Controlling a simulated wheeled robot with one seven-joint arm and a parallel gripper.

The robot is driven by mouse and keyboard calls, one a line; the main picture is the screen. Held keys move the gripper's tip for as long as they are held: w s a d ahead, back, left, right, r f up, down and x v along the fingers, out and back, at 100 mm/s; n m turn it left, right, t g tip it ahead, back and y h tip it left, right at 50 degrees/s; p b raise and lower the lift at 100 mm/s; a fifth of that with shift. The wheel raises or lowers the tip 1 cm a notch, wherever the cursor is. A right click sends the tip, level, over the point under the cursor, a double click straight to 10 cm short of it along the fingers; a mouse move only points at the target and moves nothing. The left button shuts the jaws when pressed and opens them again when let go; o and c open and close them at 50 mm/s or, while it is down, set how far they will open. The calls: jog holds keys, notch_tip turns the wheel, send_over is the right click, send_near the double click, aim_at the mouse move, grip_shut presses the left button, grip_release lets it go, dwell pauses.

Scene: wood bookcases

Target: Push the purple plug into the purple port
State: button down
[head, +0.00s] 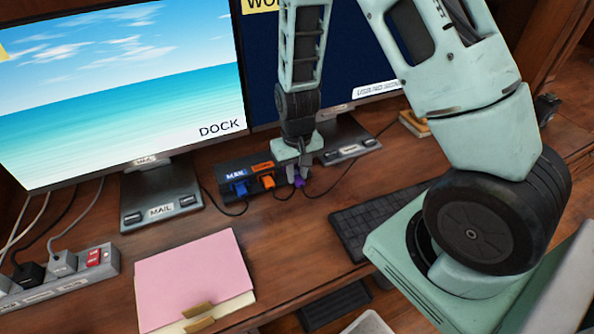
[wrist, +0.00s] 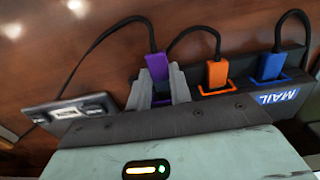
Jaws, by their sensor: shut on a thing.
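The purple plug (wrist: 157,68) is between the grey fingers of my gripper (wrist: 160,84), which is shut on it. Its black cable runs up and left in the wrist view. The fingers partly hide this spot, so I cannot tell how deep the plug sits. In the head view my gripper (head: 297,172) is at the right end of the black dock (head: 280,191), with the purple plug (head: 299,182) just showing below it.
An orange plug (wrist: 217,72) and a blue plug (wrist: 270,66) sit in the dock beside the purple one. Two monitors (head: 120,90) stand behind. A keyboard (head: 350,232), pink papers (head: 190,272) and a power strip (head: 70,275) lie on the desk.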

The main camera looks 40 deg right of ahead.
jog(key=shift+w+d+p, duration=0.15)
jog(key=shift+w+p, duration=0.1)
jog(key=shift+w, duration=0.5)
jog(key=shift+w+d+p, duration=0.15)
jog(key=shift+w+p, duration=0.05)
jog(key=shift+w, duration=0.5)
jog(key=c, duration=1.2)
grip_release()
jog(key=shift+w, duration=0.1)
notch_tip(320, 180, up, 17)
jog(key=shift+r+p, duration=0.2)
jog(key=shift+p, duration=0.1)
jog(key=shift+a, duration=0.1)
jog(key=s+a+r+n+y, duration=0.1)
jog(key=s+a+r+n, duration=0.1)
jog(key=s+a, duration=0.4)
jog(key=s+a+r+n, duration=0.1)
jog(key=s+a+n, duration=0.25)
jog(key=a, duration=0.35)
jog(key=s+a+n, duration=0.1)
jog(key=s, duration=0.3)
jog(key=s+a+n, duration=0.2)
jog(key=s, duration=0.3)
jog(key=s+a+r+n, duration=0.1)
jog(key=s+a, duration=0.1)
jog(key=s, duration=0.2)
jog(key=shift+s+a+n, duration=0.25)
